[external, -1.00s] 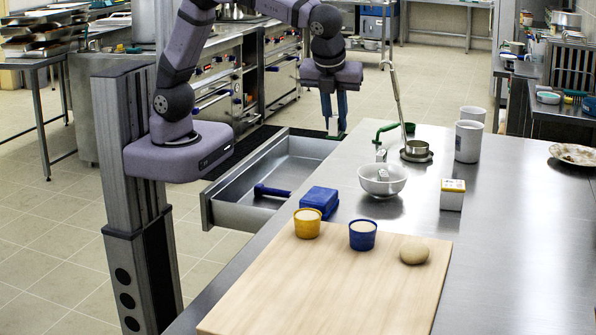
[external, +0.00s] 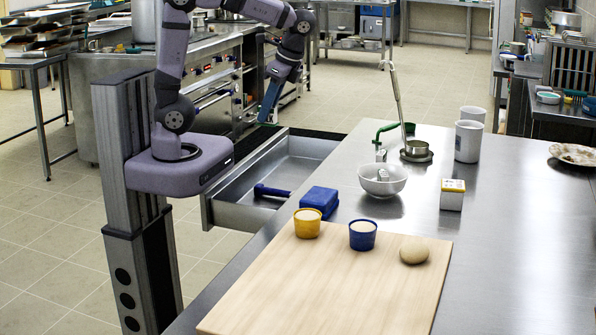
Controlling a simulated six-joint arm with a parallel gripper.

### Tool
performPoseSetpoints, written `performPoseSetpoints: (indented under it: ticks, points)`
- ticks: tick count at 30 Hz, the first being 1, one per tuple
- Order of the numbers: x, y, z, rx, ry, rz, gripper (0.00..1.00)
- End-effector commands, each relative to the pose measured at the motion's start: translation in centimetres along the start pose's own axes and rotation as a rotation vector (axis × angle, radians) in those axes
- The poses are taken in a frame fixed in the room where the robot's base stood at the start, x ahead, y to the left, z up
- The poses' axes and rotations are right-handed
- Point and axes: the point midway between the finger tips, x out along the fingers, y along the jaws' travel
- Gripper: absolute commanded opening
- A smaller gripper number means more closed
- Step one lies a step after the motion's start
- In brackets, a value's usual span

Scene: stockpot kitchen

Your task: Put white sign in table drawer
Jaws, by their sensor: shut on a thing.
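My gripper (external: 266,115) is beyond the far left end of the open table drawer (external: 226,214), with its blue fingers tilted down and to the left. It is shut on the white sign, which is hardly visible in this view; only a small greenish edge shows at the fingertips. The drawer is pulled out to the left from under the steel table. A blue tool with a handle (external: 272,191) lies inside it, and the rest of its visible floor is bare.
A wooden board (external: 330,283) carries a yellow cup, a blue cup and a dough ball.

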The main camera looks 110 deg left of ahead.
Motion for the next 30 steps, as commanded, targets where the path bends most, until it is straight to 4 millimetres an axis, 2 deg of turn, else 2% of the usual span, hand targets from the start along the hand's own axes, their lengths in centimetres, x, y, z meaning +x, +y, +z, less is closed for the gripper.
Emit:
performPoseSetpoints:
  ticks: [10,15,21,30]
  points:
    - [10.5,0.1,-4.2,0.007,-0.01,0.004,0.0]
    - [14.2,0.1,-5.8,0.007,-0.006,0.001,0.0]
    - [15.9,0.0,-6.6,0.005,-0.001,-0.002,0.0]
    - [16.4,0.0,-6.8,0.005,-0.001,-0.001,0.0]
